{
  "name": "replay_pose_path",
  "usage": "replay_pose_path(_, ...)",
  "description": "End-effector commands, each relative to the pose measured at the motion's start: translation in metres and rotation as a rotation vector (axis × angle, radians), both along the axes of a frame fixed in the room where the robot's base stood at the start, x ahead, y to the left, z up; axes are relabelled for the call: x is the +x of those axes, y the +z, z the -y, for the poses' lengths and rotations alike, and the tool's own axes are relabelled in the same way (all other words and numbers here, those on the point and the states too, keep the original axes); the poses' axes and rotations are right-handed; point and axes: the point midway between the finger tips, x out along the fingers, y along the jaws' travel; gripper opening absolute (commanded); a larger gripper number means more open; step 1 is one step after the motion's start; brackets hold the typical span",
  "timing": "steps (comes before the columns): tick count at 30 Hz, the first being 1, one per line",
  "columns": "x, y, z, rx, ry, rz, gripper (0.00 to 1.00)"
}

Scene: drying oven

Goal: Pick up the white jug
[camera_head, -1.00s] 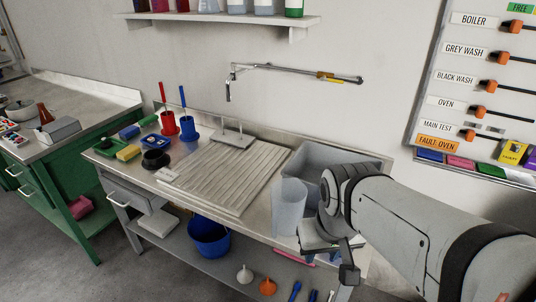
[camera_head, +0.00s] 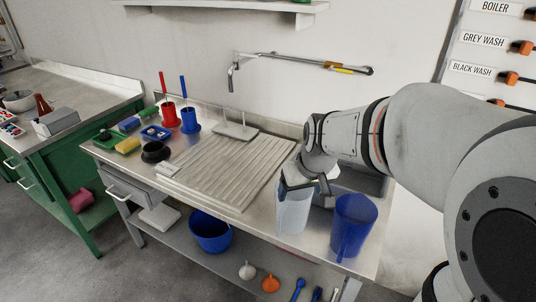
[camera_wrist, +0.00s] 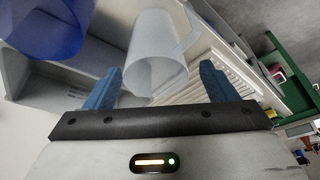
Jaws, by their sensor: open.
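The white jug (camera_head: 292,212) is translucent and stands upright near the front edge of the metal sink bench. In the wrist view the white jug (camera_wrist: 158,50) lies beyond the jaw opening, with its handle towards the right finger. My gripper (camera_head: 304,186) is at the jug's upper part in the head view, covering part of its rim. In the wrist view my gripper (camera_wrist: 158,82) is open, with one blue finger to each side of the jug. I cannot tell whether either finger touches it.
A blue jug (camera_head: 354,224) stands close on the right of the white jug. The ribbed drainboard (camera_head: 222,172) is left and bare. A blue bucket (camera_head: 210,232) sits on the lower shelf.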

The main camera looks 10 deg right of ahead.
Motion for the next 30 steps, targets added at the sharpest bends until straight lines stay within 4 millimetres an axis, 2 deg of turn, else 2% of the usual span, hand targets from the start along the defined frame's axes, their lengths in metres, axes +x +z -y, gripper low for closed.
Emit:
replay_pose_path(1,0.015,-0.007,0.001,0.000,0.007,0.008,0.83)
replay_pose_path(3,0.029,-0.010,0.003,-0.001,0.017,0.025,0.89)
replay_pose_path(6,0.042,-0.014,0.003,-0.002,0.026,0.037,0.97)
replay_pose_path(8,0.046,-0.020,0.003,-0.003,0.027,0.039,1.00)
replay_pose_path(24,0.072,-0.079,0.002,-0.004,0.026,0.038,1.00)
replay_pose_path(30,0.074,-0.082,0.002,-0.004,0.026,0.042,1.00)
